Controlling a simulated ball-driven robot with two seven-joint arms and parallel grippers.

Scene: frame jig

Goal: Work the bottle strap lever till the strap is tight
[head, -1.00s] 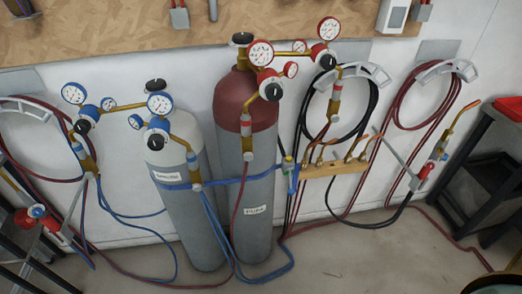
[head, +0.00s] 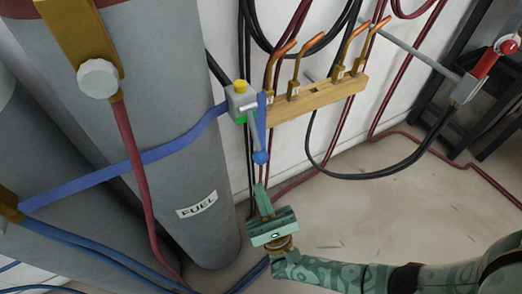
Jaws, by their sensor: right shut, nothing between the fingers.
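The blue bottle strap (head: 128,166) runs across the grey fuel bottle (head: 180,110) and ends at a ratchet (head: 241,101) with a grey body, a yellow top and a green part. The blue lever (head: 257,130) hangs down from the ratchet and ends in a round blue knob (head: 261,157). My right gripper (head: 261,190) is green and shut with nothing in it. Its fingertips point up, just below the knob, with a small gap in the picture. My left gripper is not in view.
A wooden rack (head: 315,98) with several copper torch tips is on the wall right of the ratchet. A red hose (head: 135,165) hangs in front of the bottle. Black and red hoses hang behind the lever. A dark shelf (head: 480,110) stands at right; the floor (head: 370,215) between is mostly clear.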

